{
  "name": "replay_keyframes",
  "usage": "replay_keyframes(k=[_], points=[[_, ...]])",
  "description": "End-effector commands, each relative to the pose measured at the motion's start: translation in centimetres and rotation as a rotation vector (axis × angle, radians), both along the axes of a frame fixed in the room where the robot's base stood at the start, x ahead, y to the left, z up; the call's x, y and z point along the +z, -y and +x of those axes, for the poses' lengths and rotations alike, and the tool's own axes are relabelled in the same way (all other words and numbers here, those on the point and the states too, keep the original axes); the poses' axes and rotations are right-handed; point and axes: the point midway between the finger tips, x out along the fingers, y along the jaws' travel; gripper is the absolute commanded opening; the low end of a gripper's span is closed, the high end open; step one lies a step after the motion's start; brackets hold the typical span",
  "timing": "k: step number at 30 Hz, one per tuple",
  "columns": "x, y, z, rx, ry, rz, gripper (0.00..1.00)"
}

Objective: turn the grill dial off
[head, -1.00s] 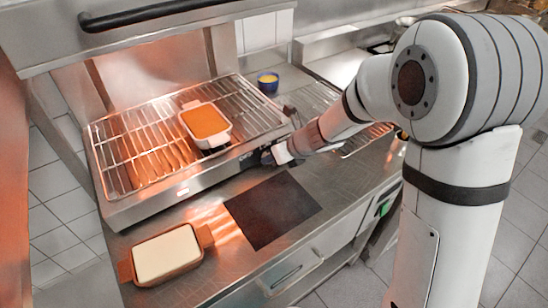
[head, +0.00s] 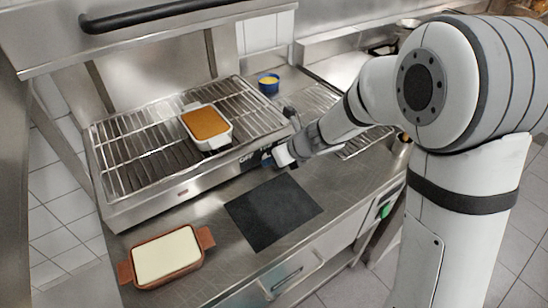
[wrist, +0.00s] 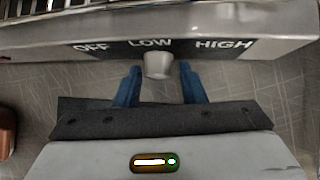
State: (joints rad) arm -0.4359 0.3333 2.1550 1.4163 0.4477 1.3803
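The grill dial (wrist: 158,65) is a pale grey knob on the grill's front edge, below the word LOW, with OFF to its left and HIGH to its right. I cannot tell which way it points. My gripper (wrist: 160,68) is open, its two blue fingers on either side of the dial with a gap on each side. In the head view my gripper (head: 270,159) is at the right end of the grill's front panel and hides the dial. The grill (head: 135,207) shows no orange glow.
A white dish with an orange-brown filling (head: 222,140) stands on the grill rack. A terracotta dish with a pale filling (head: 207,238) and a dark mat (head: 270,212) lie on the counter in front. A small blue bowl (head: 268,88) stands behind right.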

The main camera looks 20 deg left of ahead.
Motion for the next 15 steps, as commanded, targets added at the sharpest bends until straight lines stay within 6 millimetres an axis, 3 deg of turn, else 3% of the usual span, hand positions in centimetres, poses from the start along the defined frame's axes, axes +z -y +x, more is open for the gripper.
replay_keyframes(k=[9, 15], points=[[4.2, 3.1, -1.3, -0.002, 0.003, 0.001, 0.37], [5.4, 4.3, -1.8, -0.001, 0.001, 0.000, 0.37]])
